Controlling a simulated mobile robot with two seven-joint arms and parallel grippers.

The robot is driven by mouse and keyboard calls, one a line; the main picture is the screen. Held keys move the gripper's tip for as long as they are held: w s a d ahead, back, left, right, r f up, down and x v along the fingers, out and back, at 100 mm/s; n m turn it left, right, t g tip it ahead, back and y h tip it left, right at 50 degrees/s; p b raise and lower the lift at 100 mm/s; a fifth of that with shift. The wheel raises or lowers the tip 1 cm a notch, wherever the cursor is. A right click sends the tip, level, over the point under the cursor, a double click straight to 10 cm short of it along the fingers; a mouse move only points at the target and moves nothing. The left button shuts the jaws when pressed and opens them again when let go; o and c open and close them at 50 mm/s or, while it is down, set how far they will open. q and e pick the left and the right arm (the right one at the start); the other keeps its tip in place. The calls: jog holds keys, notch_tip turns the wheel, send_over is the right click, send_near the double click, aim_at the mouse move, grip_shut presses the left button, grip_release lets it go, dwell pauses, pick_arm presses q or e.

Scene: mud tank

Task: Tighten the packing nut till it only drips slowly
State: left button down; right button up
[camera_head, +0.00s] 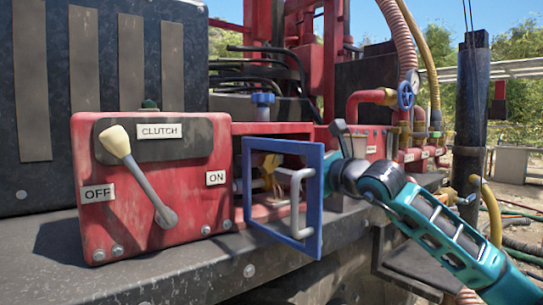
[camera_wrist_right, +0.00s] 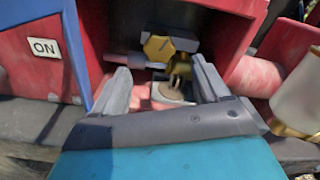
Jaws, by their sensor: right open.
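In the head view a yellow fitting (camera_head: 271,166) shows through an open blue frame with a pale handle (camera_head: 312,165). In the right wrist view a yellow hex nut (camera_wrist_right: 158,47) sits on a grey block beside a brass fitting (camera_wrist_right: 184,64), inside a red recess; I take it for the packing nut. My right gripper (camera_wrist_right: 163,80) is open and empty, its fingers below the nut and apart from it. In the head view the right gripper (camera_head: 337,150) is beside the blue frame, its fingertips partly hidden. No water or drip is discernible. My left gripper is not in view.
A red clutch box (camera_head: 200,198) with a lever (camera_head: 143,180) stands left of the recess. A pale cylinder (camera_wrist_right: 298,95) is close on the right in the wrist view.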

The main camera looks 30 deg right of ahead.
jog(key=w+p, duration=0.2)
jog(key=w, duration=0.6)
jog(key=shift+w+a+p, duration=0.35)
jog(key=shift+a, duration=0.1)
jog(key=c, duration=1)
